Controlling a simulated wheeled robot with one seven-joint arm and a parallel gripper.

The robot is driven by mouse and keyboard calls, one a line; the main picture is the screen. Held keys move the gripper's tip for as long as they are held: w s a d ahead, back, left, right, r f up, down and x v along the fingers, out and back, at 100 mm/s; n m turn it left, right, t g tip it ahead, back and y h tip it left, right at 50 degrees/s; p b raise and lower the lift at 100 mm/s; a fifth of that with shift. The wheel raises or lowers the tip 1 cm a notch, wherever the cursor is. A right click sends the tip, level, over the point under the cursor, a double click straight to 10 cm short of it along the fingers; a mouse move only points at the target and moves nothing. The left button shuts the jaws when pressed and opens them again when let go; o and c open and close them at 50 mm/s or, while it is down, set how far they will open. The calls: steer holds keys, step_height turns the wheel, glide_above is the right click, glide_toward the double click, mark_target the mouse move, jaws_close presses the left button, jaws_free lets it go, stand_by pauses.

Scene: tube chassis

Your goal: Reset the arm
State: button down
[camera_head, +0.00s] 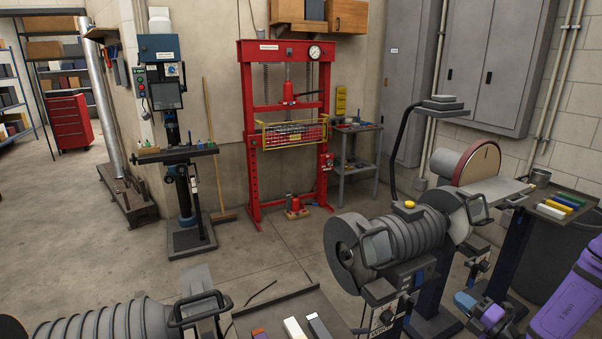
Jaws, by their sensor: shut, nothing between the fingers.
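My purple arm (572,302) comes in at the lower right edge. Its end, with my gripper (468,301), shows small and low in front of the grinder stand. The gripper is shut and empty. It is apart from the machines in this view, though how far in depth I cannot tell. Parts of the arm are cut off by the picture's edge.
A grinder (400,243) and a disc sander (478,170) stand close to my arm. Another grinder (120,322) is at the lower left. A red press (250,120) and a drill press (177,150) stand behind. The floor (260,255) between is clear.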

steer(key=s+a+r+n+g+y, duration=0.25)
steer(key=a+r+n+g, duration=0.6)
steer(key=r+n, duration=0.45)
steer(key=s+a+r+n+g+y, duration=0.1)
steer(key=s+a+r+n+g, duration=0.3)
steer(key=a+r+n+g, duration=0.7)
steer(key=s+d+r+n+t+h, duration=0.1)
steer(key=s+r+n+t+h, duration=0.6)
steer(key=s+r+n+h, duration=0.5)
steer(key=s+r+n, duration=0.5)
steer(key=n, duration=0.6)
steer(key=shift+s+r+t, duration=0.35)
steer(key=shift+r, duration=0.05)
